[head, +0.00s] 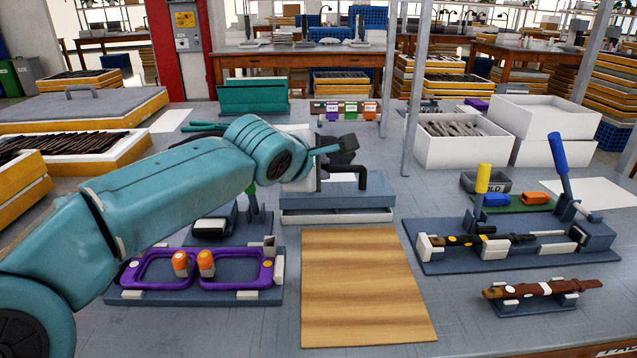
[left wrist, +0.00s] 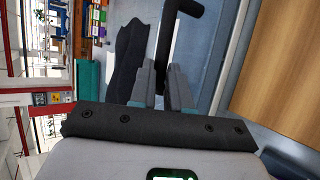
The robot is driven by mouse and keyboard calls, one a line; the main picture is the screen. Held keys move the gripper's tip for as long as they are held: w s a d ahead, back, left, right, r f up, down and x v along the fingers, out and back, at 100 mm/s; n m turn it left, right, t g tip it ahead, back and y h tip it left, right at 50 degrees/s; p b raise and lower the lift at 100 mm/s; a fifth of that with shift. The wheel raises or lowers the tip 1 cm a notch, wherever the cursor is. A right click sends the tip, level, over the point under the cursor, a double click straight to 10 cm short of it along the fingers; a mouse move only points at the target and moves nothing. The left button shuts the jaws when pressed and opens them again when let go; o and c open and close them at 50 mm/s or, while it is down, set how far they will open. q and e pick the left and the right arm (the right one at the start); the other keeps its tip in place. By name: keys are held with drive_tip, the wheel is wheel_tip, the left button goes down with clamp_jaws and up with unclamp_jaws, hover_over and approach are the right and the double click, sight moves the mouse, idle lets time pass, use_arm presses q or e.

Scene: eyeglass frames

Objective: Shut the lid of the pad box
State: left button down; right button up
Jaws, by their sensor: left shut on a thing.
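What looks like the pad box is a low box with a blue-grey top (head: 335,188) and a white lower part (head: 338,216), in the middle of the head view behind the wooden board. A dark bent bar (head: 364,178) stands on its top. My left gripper (head: 340,150) is above the box, its jaws shut on a dark bar. In the left wrist view, the fingers (left wrist: 165,88) close around this bar (left wrist: 165,40) above the blue-grey top (left wrist: 208,45). The gripper partly hides the back of the box. My right gripper is not in view.
A wooden board (head: 365,285) lies in front of the box. A purple frame in a fixture (head: 137,297) is at left front, and a blue-levered fixture (head: 440,265) is at right. White bins (head: 455,155) and a thin grey post (head: 417,80) stand behind.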

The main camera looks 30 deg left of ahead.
use_arm(q)
drive_tip(key=shift+s+d+f+b, duration=0.1)
drive_tip(key=shift+f+b, duration=0.3)
drive_tip(key=shift+f, duration=0.05)
drive_tip(key=shift+s+d+f+b, duration=0.1)
drive_tip(key=shift+f+b, duration=0.3)
drive_tip(key=shift+r+p, duration=0.25)
drive_tip(key=shift+p, duration=0.05)
drive_tip(key=c, duration=1.1)
unclamp_jaws()
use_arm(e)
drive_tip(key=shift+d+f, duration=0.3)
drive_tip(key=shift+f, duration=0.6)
use_arm(q)
drive_tip(key=p+v, duration=0.3)
drive_tip(key=v, duration=1.3)
drive_tip(key=shift+s+r, duration=0.15)
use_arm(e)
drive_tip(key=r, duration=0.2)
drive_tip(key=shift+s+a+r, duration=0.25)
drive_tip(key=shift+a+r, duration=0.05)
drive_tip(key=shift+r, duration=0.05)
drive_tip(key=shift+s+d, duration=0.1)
